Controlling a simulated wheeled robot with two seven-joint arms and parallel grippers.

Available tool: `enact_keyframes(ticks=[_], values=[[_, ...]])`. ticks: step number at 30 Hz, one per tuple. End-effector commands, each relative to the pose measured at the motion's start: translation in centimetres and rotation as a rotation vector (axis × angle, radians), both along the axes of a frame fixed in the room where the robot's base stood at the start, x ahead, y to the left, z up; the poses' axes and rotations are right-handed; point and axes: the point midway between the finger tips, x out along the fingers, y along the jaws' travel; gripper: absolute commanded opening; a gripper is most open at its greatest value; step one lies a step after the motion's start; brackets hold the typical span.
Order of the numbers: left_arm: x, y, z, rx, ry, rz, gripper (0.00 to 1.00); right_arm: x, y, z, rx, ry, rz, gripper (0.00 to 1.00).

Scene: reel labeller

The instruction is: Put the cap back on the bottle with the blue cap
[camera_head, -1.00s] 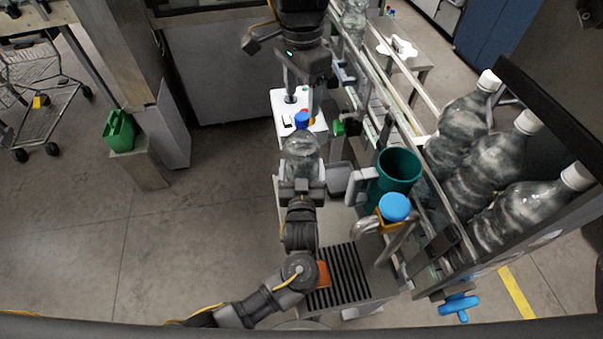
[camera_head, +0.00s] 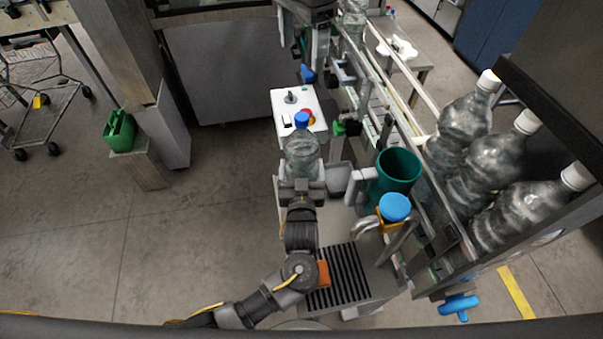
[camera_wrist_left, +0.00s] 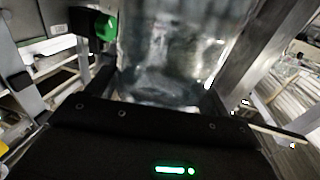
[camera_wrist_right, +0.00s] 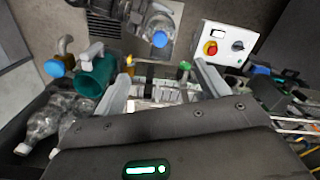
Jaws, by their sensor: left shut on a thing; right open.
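The clear bottle (camera_head: 301,156) stands upright in my left gripper (camera_head: 301,186), which is shut around its lower body. The blue cap (camera_head: 302,119) sits on top of its neck; how tightly it sits I cannot tell. The bottle (camera_wrist_right: 158,22) and cap (camera_wrist_right: 160,39) also show from above in the right wrist view. The left wrist view shows the bottle's clear wall (camera_wrist_left: 170,55) between the fingers. My right gripper (camera_head: 306,40) is open and empty, beyond the bottle and apart from it, partly cut by the top edge.
A white control box (camera_head: 290,101) with a red button stands behind the bottle. A teal cup (camera_head: 399,167) and a blue round-topped piece (camera_head: 395,206) are to its right, beside the conveyor rails (camera_head: 406,112). Several white-capped bottles (camera_head: 468,118) lean at the right.

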Motion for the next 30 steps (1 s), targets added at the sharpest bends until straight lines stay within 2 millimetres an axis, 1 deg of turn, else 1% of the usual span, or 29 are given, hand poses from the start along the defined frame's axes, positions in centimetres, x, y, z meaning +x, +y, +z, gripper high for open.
enact_keyframes(ticks=[1, 3, 6, 15, 16, 20, 26, 30], values=[[0.0, 0.0, 0.0, 0.000, 0.000, 0.000, 0.16, 0.1, 0.0, 0.7, 0.000, -0.004, 0.000, 0.74], [0.0, 0.0, 0.0, 0.000, 0.000, 0.000, 0.16, 0.0, 0.0, 1.3, -0.001, -0.002, 0.001, 0.74], [0.0, 0.0, 0.0, 0.000, 0.000, 0.000, 0.16, 0.0, 0.0, 1.8, -0.001, -0.001, 0.001, 0.74], [0.0, 0.0, 0.0, 0.000, 0.000, 0.000, 0.16, 0.0, 0.0, 1.9, 0.000, 0.000, 0.001, 0.74], [0.0, 0.0, 0.0, 0.000, 0.000, 0.000, 0.83, 0.0, 0.0, 1.9, 0.000, 0.000, 0.001, 0.74], [0.0, 0.0, 0.0, 0.000, 0.000, 0.000, 1.00, 0.0, 0.0, 1.9, 0.000, 0.000, 0.001, 0.74], [0.0, 0.0, 0.0, 0.000, 0.000, 0.000, 1.00, 0.0, 0.0, 1.9, 0.000, 0.000, 0.001, 0.74], [-0.7, 0.0, -0.2, -0.001, 0.001, -0.001, 1.00, 0.0, 0.0, 1.5, 0.000, 0.000, 0.001, 0.74]])
